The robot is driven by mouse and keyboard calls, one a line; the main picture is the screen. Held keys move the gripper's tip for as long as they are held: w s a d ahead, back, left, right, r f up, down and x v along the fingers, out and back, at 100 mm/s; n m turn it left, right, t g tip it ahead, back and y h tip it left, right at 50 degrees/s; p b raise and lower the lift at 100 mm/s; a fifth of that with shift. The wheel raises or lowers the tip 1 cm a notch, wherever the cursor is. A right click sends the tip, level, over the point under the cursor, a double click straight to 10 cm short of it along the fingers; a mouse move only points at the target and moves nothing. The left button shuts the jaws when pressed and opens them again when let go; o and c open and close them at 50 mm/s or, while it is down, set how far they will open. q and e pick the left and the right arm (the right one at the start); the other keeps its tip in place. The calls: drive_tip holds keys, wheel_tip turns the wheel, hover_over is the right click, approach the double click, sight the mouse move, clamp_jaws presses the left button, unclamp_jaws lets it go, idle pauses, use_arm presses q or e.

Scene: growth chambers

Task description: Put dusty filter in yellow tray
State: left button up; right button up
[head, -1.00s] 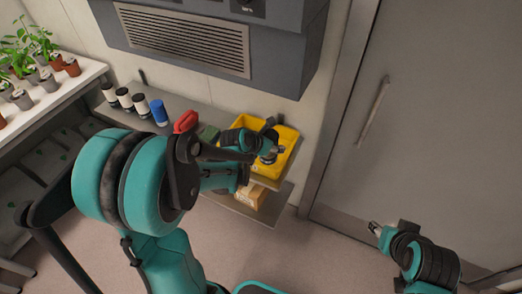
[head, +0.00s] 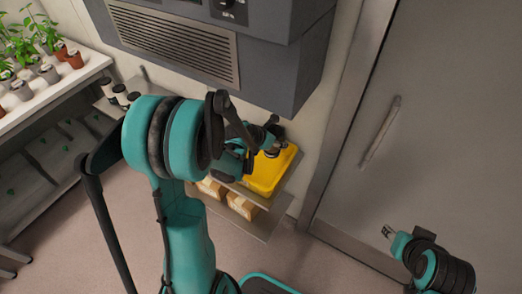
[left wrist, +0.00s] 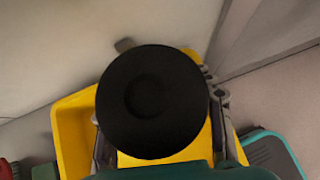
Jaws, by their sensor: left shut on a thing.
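The yellow tray (head: 283,167) stands on the right end of the shelf beside the door. It also shows in the left wrist view (left wrist: 72,135), below my gripper. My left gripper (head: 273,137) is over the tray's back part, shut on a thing. In the left wrist view a round black disc (left wrist: 152,100), seemingly the end of the held filter, covers the middle and hides most of the fingers and tray floor. I cannot see dust on it or tell whether it touches the tray. My right gripper (head: 388,232) hangs in front of the door, empty; its opening is too small to judge.
Cardboard boxes (head: 242,206) sit on the lower shelf. Dark-capped white bottles (head: 120,95) stand at the shelf's left. A grey vented unit (head: 175,45) overhangs the shelf closely. The door (head: 400,150) is right; potted plants (head: 40,65) are left.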

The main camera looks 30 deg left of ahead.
use_arm(q)
drive_tip(key=a+f, duration=0.1)
drive_tip(key=a, duration=0.1)
drive_tip(key=a+f+b, duration=0.1)
drive_tip(key=a, duration=0.1)
drive_tip(key=a+f, duration=0.2)
drive_tip(key=shift+w+a+f+b, duration=0.1)
drive_tip(key=shift+w+a+b, duration=0.2)
drive_tip(key=shift+a+b, duration=0.1)
wheel_tip(320, 180, down, 4)
drive_tip(key=shift+f+b, duration=0.1)
drive_tip(key=shift+b, duration=0.8)
drive_tip(key=shift+d, duration=0.1)
drive_tip(key=o, duration=1.4)
drive_tip(key=shift+c, duration=0.2)
